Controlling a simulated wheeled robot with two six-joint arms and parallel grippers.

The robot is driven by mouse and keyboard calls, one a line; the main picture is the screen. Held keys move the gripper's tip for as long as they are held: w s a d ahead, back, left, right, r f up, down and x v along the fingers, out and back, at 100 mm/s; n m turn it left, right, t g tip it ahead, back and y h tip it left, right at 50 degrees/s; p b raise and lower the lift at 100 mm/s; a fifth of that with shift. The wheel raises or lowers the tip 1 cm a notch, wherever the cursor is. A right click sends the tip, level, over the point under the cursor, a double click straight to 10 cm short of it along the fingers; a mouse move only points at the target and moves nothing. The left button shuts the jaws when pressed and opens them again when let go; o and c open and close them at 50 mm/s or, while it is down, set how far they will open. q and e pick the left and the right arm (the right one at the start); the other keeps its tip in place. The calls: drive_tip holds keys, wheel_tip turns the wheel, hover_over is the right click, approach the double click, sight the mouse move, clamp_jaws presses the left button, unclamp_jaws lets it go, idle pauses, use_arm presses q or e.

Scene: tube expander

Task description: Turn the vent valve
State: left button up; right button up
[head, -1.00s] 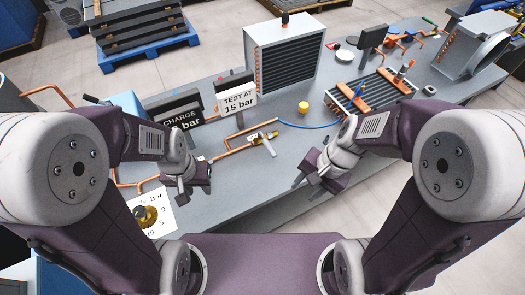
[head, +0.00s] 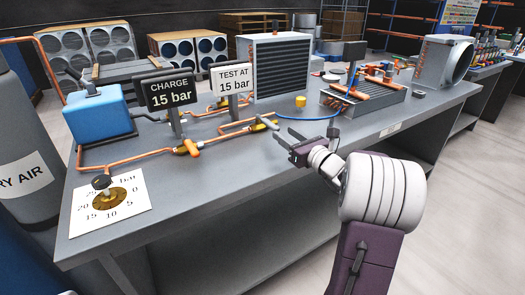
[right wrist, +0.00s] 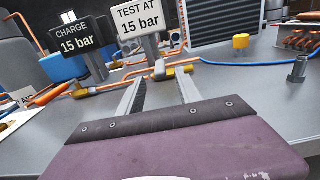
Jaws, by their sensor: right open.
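My right gripper (head: 284,147) is open and empty, over the front part of the bench right of the piping. Its two fingers (right wrist: 160,93) point across the bench in the right wrist view. A brass valve with a grey lever (head: 265,123) sits on the copper line just beyond and left of the gripper; in the right wrist view it (right wrist: 160,70) shows past the fingertips, apart from them. A second brass valve (head: 188,148) is on the copper line further left. Neither valve shows a readable vent label. My left gripper is not in the head view.
Signs read CHARGE 15 bar (head: 170,92) and TEST AT 15 bar (head: 233,80). A pressure dial (head: 111,197) lies front left, near a blue box (head: 98,112). A yellow cap (head: 300,101) and blue hose (head: 315,118) lie behind the gripper.

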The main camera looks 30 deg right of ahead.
sight(271, 123)
drive_tip(key=shift+s+d, duration=0.1)
drive_tip(key=shift+d, duration=0.05)
drive_tip(key=shift+a+r, duration=0.2)
drive_tip(key=w, duration=0.9)
drive_tip(key=shift+a+f, duration=0.1)
drive_tip(key=shift+a, duration=0.25)
drive_tip(key=shift+c, duration=0.3)
clamp_jaws()
idle(0.4)
